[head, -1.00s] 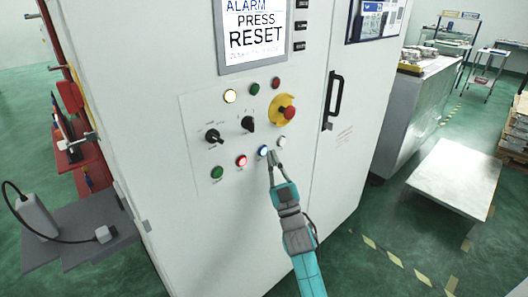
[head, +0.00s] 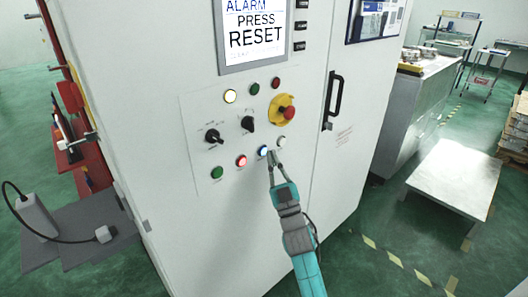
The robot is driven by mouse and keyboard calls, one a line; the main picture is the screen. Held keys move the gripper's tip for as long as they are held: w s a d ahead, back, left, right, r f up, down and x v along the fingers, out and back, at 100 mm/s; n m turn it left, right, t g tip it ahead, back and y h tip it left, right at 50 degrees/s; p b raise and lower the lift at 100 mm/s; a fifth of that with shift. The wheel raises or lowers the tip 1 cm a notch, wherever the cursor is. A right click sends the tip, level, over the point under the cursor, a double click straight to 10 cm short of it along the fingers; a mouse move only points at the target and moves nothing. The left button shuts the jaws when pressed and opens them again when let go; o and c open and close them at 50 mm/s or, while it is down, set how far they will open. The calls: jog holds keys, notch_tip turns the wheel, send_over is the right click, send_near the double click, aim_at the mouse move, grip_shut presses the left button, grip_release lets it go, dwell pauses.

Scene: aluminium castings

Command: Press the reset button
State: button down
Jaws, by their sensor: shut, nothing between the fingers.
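The control panel on the white cabinet (head: 200,240) has a bottom row of buttons: green (head: 216,172), red (head: 241,161), a lit blue one (head: 263,151) and a white one (head: 281,142). The labels by them are too small to read, so I cannot tell which is marked reset. The screen (head: 254,30) reads "ALARM PRESS RESET". My gripper (head: 271,154) is shut and empty, its tips just right of and below the blue button, close to the panel. I cannot tell whether the tips touch the panel or a button.
Above the row are two black rotary knobs (head: 213,136) (head: 248,124) and a red emergency stop on a yellow ring (head: 284,101). A black door handle (head: 333,98) is to the right. A low white table (head: 450,180) stands at right.

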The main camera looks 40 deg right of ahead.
jog(key=shift+w, duration=0.1)
jog(key=shift+w, duration=0.35)
jog(key=shift+w, duration=0.4)
dwell(0.8)
dwell(0.4)
jog(key=shift+s, duration=0.85)
jog(key=shift+s+d, duration=0.1)
jog(key=shift+s, duration=2.4)
